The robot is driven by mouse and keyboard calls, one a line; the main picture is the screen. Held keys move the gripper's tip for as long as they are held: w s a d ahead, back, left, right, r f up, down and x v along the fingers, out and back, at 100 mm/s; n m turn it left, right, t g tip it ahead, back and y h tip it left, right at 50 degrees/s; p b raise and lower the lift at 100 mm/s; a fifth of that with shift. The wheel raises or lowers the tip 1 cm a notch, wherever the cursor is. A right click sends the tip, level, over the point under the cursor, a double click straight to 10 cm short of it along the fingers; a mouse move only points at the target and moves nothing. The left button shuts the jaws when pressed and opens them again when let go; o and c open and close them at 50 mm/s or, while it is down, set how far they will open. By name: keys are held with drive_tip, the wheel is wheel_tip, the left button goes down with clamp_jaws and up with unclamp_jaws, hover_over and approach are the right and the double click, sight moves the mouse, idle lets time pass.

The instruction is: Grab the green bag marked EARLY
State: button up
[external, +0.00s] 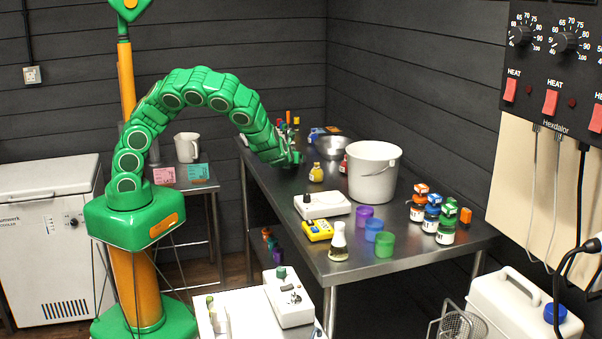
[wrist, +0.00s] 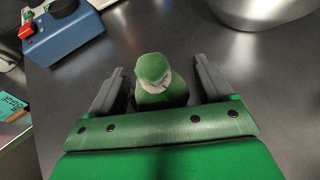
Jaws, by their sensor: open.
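A green bag (wrist: 150,97) with a pale, gathered band below its rounded green top stands on the dark table in the wrist view. No EARLY marking can be read on it. My gripper (wrist: 159,68) is open, with one grey finger on each side of the bag. A gap shows on both sides at the top; the bag's lower part is hidden by my gripper's body. In the external view my gripper (external: 294,158) is low over the far left part of the metal table (external: 290,234). I cannot make out the bag there.
A blue device with a red switch (wrist: 62,35) is at upper left in the wrist view.

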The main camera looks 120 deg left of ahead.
drive_tip(key=shift+a+f, duration=0.1)
drive_tip(key=shift+a, duration=0.2)
drive_tip(key=shift+c, duration=0.5)
drive_tip(key=c, duration=1)
drive_tip(key=shift+r, duration=0.45)
drive_tip(key=shift+c, duration=0.3)
wheel_tip(320, 180, up, 2)
drive_tip(key=shift+r, duration=0.1)
drive_tip(key=s+d+r, duration=0.8)
drive_tip(key=d+r, duration=0.2)
drive_tip(key=d, duration=0.1)
drive_tip(key=shift+s+d, duration=0.2)
